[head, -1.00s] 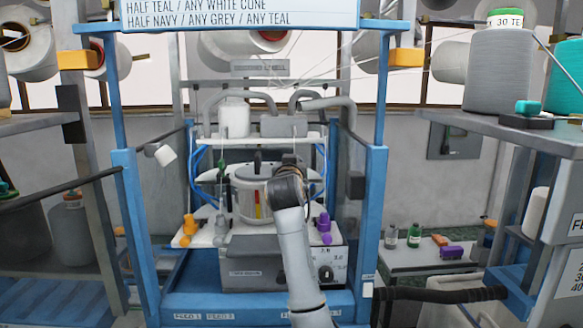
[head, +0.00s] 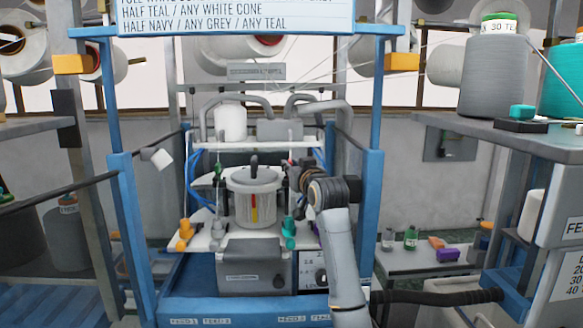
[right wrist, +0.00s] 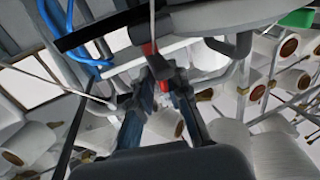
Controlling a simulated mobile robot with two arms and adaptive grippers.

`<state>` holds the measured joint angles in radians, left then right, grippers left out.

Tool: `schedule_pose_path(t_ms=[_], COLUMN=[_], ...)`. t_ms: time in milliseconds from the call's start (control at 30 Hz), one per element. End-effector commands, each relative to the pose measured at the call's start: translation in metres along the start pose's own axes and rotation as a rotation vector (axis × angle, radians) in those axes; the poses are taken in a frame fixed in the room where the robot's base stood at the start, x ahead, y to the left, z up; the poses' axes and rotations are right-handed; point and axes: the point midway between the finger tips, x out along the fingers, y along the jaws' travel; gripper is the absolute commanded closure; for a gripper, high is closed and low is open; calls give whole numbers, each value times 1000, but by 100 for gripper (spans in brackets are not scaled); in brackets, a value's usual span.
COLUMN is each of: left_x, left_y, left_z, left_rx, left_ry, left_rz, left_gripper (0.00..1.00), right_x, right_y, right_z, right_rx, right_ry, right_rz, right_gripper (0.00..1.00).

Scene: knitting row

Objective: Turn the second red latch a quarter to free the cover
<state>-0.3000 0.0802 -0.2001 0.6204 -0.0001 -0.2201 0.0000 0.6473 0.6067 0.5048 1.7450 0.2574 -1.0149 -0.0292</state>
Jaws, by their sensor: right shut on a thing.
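A grey cylinder (head: 254,205) with a red and yellow stripe stands in the middle of the knitting machine, closed by a grey cover (head: 252,180) with a black knob. My right gripper (head: 300,172) is at the right of the cylinder, its fingers mostly hidden behind my wrist. In the right wrist view its two fingers (right wrist: 168,76) are nearly together at a red latch (right wrist: 149,52), shut on it; the contact itself is dark and hard to see. I cannot tell the latch's angle. My left gripper is not in view.
Blue posts (head: 364,190) flank the machine closely. Orange (head: 186,232) and teal (head: 289,232) pegs stand on the white plate beside the cylinder. Curved grey pipes (head: 235,105) pass above. A side table (head: 425,265) with small bottles is at right.

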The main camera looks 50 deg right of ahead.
Motion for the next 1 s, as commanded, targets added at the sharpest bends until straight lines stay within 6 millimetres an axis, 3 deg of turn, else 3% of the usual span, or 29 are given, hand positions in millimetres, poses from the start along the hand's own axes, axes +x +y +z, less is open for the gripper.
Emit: schedule_pose_path(t_ms=[167,200,333,733,1000], left_x=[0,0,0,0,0], left_y=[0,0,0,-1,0], left_z=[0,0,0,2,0], left_rx=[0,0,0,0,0], left_ry=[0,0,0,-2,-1], left_rz=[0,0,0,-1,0], left_gripper=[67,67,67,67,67], right_x=[0,0,0,-6,-54], right_y=[0,0,0,0,-1], right_z=[1,1,1,1,1], right_rx=[1,1,1,1,-1], right_ry=[-2,-2,-2,-1,0], right_rz=[-1,-1,-1,0,0], right_gripper=[100,80,56,56,56])
